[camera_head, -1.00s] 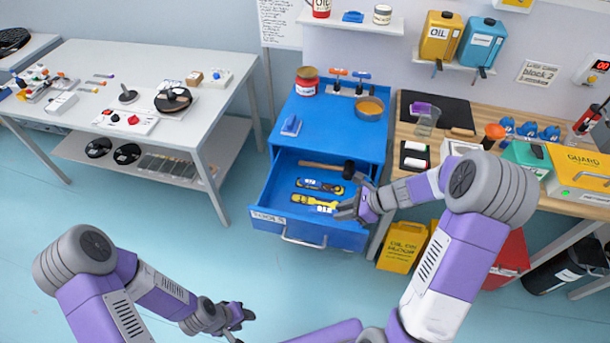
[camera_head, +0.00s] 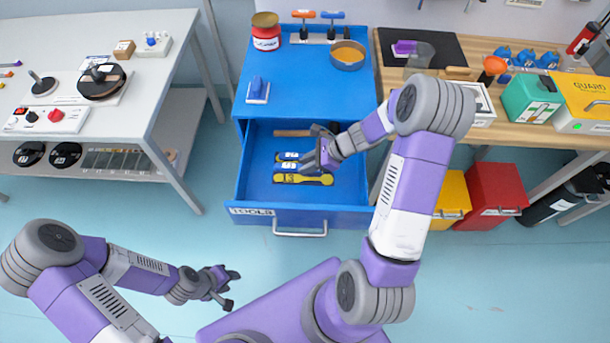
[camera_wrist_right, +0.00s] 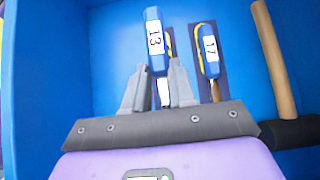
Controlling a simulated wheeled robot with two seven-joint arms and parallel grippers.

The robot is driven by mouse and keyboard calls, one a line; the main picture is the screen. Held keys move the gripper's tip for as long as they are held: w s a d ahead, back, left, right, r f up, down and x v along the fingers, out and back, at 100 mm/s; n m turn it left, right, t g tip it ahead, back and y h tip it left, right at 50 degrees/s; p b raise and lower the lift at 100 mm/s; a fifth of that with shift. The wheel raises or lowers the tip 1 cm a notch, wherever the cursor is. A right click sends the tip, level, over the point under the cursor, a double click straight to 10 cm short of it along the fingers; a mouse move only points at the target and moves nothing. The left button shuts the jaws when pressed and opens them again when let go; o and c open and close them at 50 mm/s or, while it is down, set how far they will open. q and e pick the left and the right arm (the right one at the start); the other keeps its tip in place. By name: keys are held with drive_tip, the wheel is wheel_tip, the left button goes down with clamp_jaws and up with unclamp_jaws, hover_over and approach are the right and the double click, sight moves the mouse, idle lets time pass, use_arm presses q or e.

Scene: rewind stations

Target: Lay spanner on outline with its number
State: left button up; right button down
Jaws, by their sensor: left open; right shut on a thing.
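A blue spanner with a white label 13 (camera_wrist_right: 155,40) is between the fingers of my right gripper (camera_wrist_right: 160,88), which is shut on it. In the head view, my right gripper (camera_head: 322,158) is inside the open drawer (camera_head: 256,190). The held spanner (camera_head: 289,166) appears just behind a yellow outline marked 13 (camera_head: 303,179); its exact height is unclear. A second blue spanner labelled 17 (camera_wrist_right: 209,45) lies on a dark pad with yellow showing around it. My left gripper (camera_head: 218,283) is open and empty, low over the floor.
A hammer (camera_wrist_right: 272,50) lies at the drawer's back. On the blue cabinet top (camera_head: 298,78) stand a red jar (camera_head: 266,34), an orange-filled bowl (camera_head: 347,55) and a blue-handled block (camera_head: 258,90). A white table is left, a wooden bench (camera_head: 515,135) right.

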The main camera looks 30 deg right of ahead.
sight(296, 178)
wheel_tip(296, 178, down, 6)
drive_tip(key=shift+w+r+b, duration=0.1)
drive_tip(key=shift+r+b, duration=0.05)
drive_tip(key=shift+b, duration=0.7)
drive_tip(key=shift+r, duration=0.1)
drive_tip(key=c, duration=1.4)
unclamp_jaws()
drive_tip(key=shift+f, duration=0.2)
drive_tip(key=o, duration=0.5)
drive_tip(key=shift+c, duration=0.2)
drive_tip(key=shift+r, duration=0.1)
drive_tip(key=shift+r, duration=0.1)
drive_tip(key=p+v, duration=0.3)
drive_tip(key=v, duration=0.9)
